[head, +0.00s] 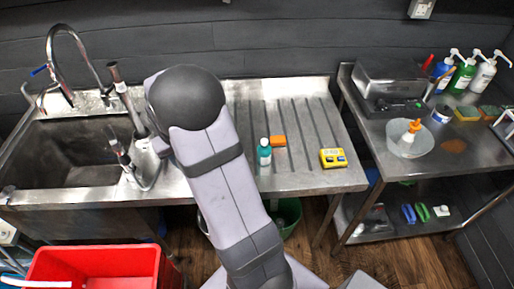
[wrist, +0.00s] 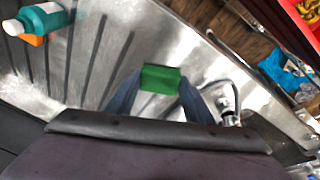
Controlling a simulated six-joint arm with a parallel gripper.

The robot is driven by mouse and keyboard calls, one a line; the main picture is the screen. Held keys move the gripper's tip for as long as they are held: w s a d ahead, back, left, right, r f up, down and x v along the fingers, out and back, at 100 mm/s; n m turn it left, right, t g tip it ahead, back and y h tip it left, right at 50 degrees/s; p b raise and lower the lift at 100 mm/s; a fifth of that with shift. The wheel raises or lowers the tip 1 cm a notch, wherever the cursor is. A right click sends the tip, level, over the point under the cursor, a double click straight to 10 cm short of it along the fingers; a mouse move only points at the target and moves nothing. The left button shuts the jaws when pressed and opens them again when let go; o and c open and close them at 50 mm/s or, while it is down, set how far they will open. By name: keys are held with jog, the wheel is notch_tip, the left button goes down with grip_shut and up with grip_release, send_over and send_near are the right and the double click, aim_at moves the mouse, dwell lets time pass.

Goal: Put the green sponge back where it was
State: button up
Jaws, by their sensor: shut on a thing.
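The green sponge (wrist: 163,79) is between the fingertips of my gripper (wrist: 160,84) in the wrist view. My gripper is shut on it, over the bare steel of the drainboard (wrist: 130,40). I cannot tell how high the sponge is above the steel. In the head view my arm hides the gripper and the sponge, near the right side of the sink.
A teal bottle (head: 264,155), an orange block (head: 278,141) and a yellow item (head: 333,158) stand on the drainboard. The sink (head: 70,150) and faucet (head: 66,45) are left. A side table (head: 385,150) holds several bottles and a bowl (head: 410,140). A red bin (head: 95,270) is in front.

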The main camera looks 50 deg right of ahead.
jog(key=s+d+r+m+b, duration=0.1)
jog(key=s+d+m, duration=0.15)
jog(key=d, duration=1.05)
jog(key=s+d+m+b, duration=0.1)
jog(key=s+d+m, duration=0.15)
jog(key=d, duration=1.05)
jog(key=shift+g, duration=0.4)
jog(key=shift+s+d+f+p, duration=0.15)
jog(key=shift+f+p, duration=0.6)
jog(key=shift+f, duration=1.75)
jog(key=shift+s+a+f+p, duration=0.15)
jog(key=shift+f+p, duration=0.55)
jog(key=shift+f, duration=1.75)
jog(key=shift+d, duration=0.1)
jog(key=shift+f, duration=0.2)
jog(key=o, duration=0.7)
jog(key=shift+o, duration=0.2)
jog(key=shift+r, duration=0.1)
jog(key=b+v, duration=0.3)
jog(key=v, duration=0.9)
